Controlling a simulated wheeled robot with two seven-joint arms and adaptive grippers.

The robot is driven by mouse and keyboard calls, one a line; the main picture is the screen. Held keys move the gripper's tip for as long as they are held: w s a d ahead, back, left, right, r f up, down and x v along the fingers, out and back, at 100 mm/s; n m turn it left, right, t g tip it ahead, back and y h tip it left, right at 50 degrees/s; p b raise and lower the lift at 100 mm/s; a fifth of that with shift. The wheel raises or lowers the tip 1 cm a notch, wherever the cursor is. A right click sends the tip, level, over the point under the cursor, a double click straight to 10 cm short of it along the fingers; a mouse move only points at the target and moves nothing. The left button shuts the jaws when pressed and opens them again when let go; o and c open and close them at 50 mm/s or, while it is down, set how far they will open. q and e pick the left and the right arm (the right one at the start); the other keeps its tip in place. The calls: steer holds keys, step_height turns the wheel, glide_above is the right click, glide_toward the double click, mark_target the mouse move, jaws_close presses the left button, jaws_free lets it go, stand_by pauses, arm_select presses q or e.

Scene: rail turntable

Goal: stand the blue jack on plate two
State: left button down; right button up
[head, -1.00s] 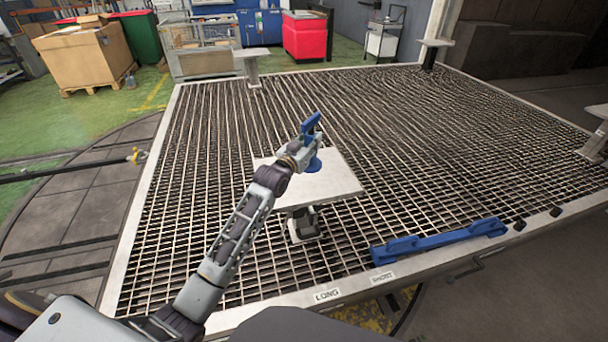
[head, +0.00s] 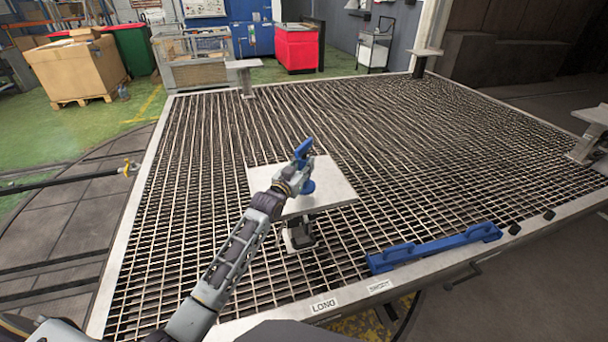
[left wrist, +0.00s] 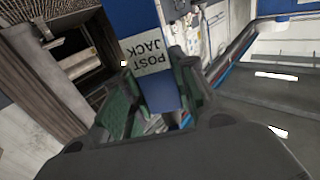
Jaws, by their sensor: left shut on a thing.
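The blue jack (head: 304,150) is held roughly upright over the nearest pale square plate (head: 330,189). Its round blue foot shows just above the plate's middle; I cannot tell whether it touches. My left gripper (head: 295,172) is shut on the jack's body. In the left wrist view, the jack (left wrist: 149,20) carries a "POST JACK" label and sits between the green-padded fingers of the left gripper (left wrist: 158,92). Similar plates stand at the back left (head: 243,65), back right (head: 427,52) and right edge (head: 594,115). No plate number is readable. My right gripper is out of view.
The plates stand on posts over a wide metal grating (head: 200,160). A blue bar with handles (head: 435,248) lies by the front rim, near labels "LONG" (head: 324,305) and "SHORT" (head: 380,286). The grating around the nearest plate is mostly clear.

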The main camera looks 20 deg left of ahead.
arm_select(q)
steer(key=shift+r, duration=0.15)
steer(key=shift+f, duration=0.4)
step_height(320, 180, down, 2)
steer(key=shift+f+b, duration=0.2)
steer(key=shift+b, duration=0.15)
steer(key=shift+f, duration=0.3)
steer(key=c, duration=1.1)
jaws_free()
steer(key=shift+f, duration=0.15)
steer(key=shift+c, duration=0.2)
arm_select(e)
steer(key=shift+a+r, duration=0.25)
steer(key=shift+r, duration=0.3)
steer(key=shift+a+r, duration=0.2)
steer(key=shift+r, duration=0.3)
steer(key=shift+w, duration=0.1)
